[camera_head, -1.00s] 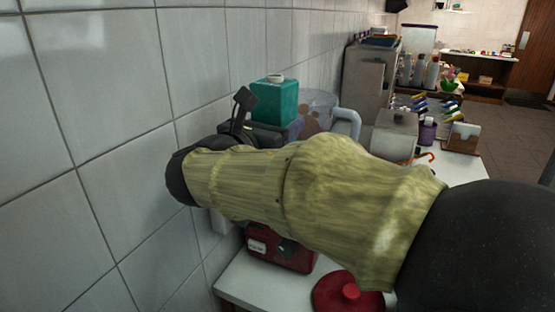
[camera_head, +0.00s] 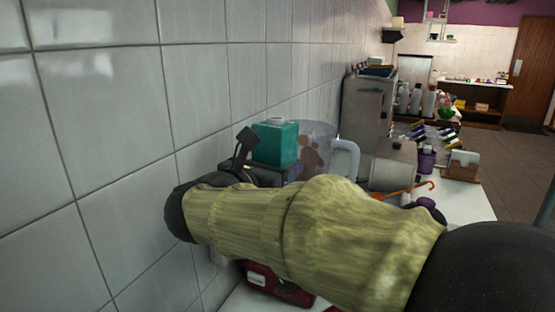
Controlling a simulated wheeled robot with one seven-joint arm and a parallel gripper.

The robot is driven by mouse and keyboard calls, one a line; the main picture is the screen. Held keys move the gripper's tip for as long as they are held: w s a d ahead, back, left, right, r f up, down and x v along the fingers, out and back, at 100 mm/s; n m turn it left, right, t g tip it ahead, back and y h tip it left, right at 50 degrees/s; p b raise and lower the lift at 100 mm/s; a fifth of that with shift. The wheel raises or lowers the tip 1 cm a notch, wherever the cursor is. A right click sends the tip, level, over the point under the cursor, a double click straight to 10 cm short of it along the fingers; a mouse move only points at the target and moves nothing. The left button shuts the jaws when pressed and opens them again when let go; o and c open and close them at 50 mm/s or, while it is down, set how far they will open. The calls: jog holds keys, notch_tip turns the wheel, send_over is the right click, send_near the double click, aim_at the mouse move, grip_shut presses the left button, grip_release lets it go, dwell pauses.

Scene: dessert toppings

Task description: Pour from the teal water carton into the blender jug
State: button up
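The teal water carton (camera_head: 274,144) stands upright, with a pale cap on top, at the left near the tiled wall. The clear blender jug (camera_head: 318,143), with brown patches and a thick pale handle, is just right of and behind it. My gripper (camera_head: 244,148) is at the carton's left side. One dark finger shows there, close to the carton; whether it touches is unclear. My yellow-sleeved forearm hides the rest of the gripper and the lower parts of the carton and jug. I cannot tell whether the gripper grips the carton.
The white tiled wall (camera_head: 110,130) runs close along the left. A red appliance (camera_head: 275,285) sits below my arm on the white counter (camera_head: 468,203). A grey box-shaped machine (camera_head: 367,112), a purple cup (camera_head: 426,160) and a napkin holder (camera_head: 461,165) stand farther back. Floor is open at right.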

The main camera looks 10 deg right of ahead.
aim_at(275, 146)
jog(key=shift+s+a+r+g+y+p, duration=0.15)
jog(key=shift+r+g+y+p, duration=0.25)
jog(key=shift+p, duration=0.9)
jog(key=shift+s+a+r+g+y+p, duration=0.1)
jog(key=shift+r+g+y+p, duration=0.3)
jog(key=shift+p, duration=0.9)
jog(key=shift+f, duration=0.1)
jog(key=shift+f, duration=0.1)
jog(key=shift+d+r+g+y+p, duration=0.1)
jog(key=shift+r+g+y+p, duration=1)
jog(key=shift+p, duration=3.95)
jog(key=shift+w+d+r+g+y+p, duration=0.2)
jog(key=shift+r+g+p, duration=0.45)
jog(key=shift+p, duration=1.5)
jog(key=shift+w+r+g+y+p, duration=0.15)
jog(key=shift+r+g+y+p, duration=0.45)
jog(key=shift+p, duration=1.5)
